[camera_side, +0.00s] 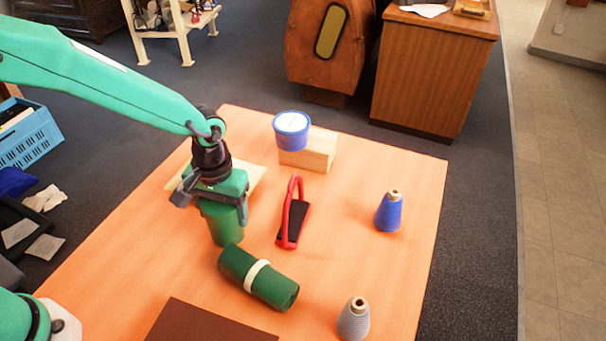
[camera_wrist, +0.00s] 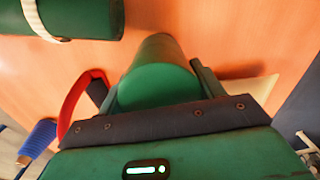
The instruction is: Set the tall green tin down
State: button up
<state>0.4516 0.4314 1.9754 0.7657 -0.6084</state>
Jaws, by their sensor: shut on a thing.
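The tall green tin (camera_side: 226,229) is upright below my gripper (camera_side: 225,207) in the side view. My gripper is shut on it, a finger on each side. In the wrist view the tin's round green end (camera_wrist: 160,85) shows between the fingers of my gripper (camera_wrist: 160,88). The tin's lower end is over the orange table (camera_side: 370,270). I cannot tell whether its base touches the tabletop. The gripper hides its upper part in the side view.
A green roll with a white band (camera_side: 258,277) lies just in front of the tin. A red-handled tool (camera_side: 292,215) is to the right. A blue tub (camera_side: 292,132) sits by a wooden block (camera_side: 316,150). Blue (camera_side: 388,212) and grey (camera_side: 353,320) cones stand right. A brown sheet (camera_side: 205,325) lies in front.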

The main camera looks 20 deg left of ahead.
jog(key=shift+f, duration=0.1)
jog(key=o, duration=1.3)
notch_tip(320, 180, up, 12)
jog(key=shift+w+r, duration=0.15)
dwell(0.5)
jog(key=s+a+r+t, duration=0.2)
jog(key=s+a+r, duration=0.2)
jog(key=s+a, duration=0.3)
jog(key=s+a+r+m+t, duration=0.1)
jog(key=s+a+r+t, duration=0.2)
jog(key=s+a, duration=0.4)
jog(key=a+r, duration=0.1)
jog(key=a, duration=0.2)
jog(key=shift+a+m+t, duration=0.2)
jog(key=shift+m+t, duration=0.1)
jog(key=shift+o, duration=0.4)
jog(key=shift+s+a+f, duration=0.25)
jog(key=shift+s+a, duration=0.05)
jog(key=shift+s, duration=0.2)
